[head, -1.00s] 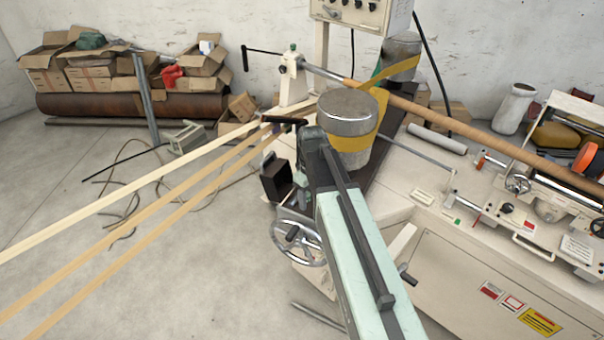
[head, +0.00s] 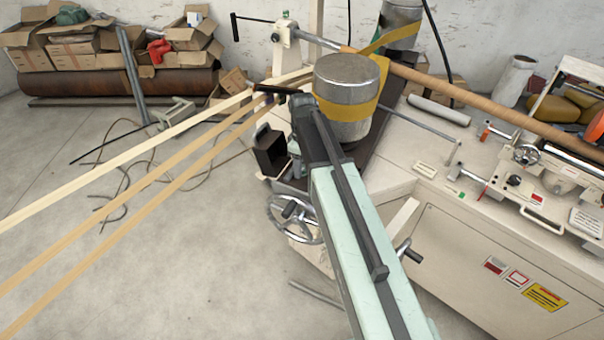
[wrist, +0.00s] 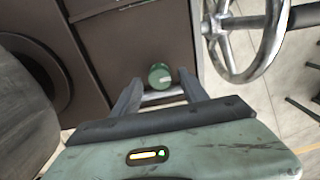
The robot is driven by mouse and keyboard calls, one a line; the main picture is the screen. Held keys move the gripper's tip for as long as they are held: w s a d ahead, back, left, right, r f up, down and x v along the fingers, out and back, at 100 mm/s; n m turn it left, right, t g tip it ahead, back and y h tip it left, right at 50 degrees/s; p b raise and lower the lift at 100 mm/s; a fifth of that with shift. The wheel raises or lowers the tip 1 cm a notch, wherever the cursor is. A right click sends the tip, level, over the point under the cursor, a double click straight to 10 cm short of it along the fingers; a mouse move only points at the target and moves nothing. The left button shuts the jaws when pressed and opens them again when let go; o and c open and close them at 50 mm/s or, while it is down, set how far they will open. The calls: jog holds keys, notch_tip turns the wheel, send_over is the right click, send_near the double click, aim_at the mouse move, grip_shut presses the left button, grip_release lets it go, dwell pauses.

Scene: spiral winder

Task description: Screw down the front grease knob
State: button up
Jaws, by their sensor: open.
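The front grease knob (wrist: 160,76) is a small round green knob with a pale mark on its face, in the middle of the wrist view. It sits against a dark brown machine panel. My gripper (wrist: 159,88) is open, with one dark finger on each side of the knob and visible room between. I cannot tell how far the fingertips reach along the knob's depth. A bright metal rod shows just below the knob between the fingers. In the head view my arm reaches toward the winder, and the knob is not discernible there.
A spoked handwheel (wrist: 240,40) is close to the right of my gripper; it also shows in the head view (head: 293,218). A metal drum with a yellow belt (head: 346,85) stands beside my arm. Pale strips (head: 165,128) stretch leftward. The floor at left is mostly clear.

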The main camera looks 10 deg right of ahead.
jog(key=shift+f, duration=0.1)
jog(key=shift+c, duration=0.3)
jog(key=c, duration=1)
grip_shut()
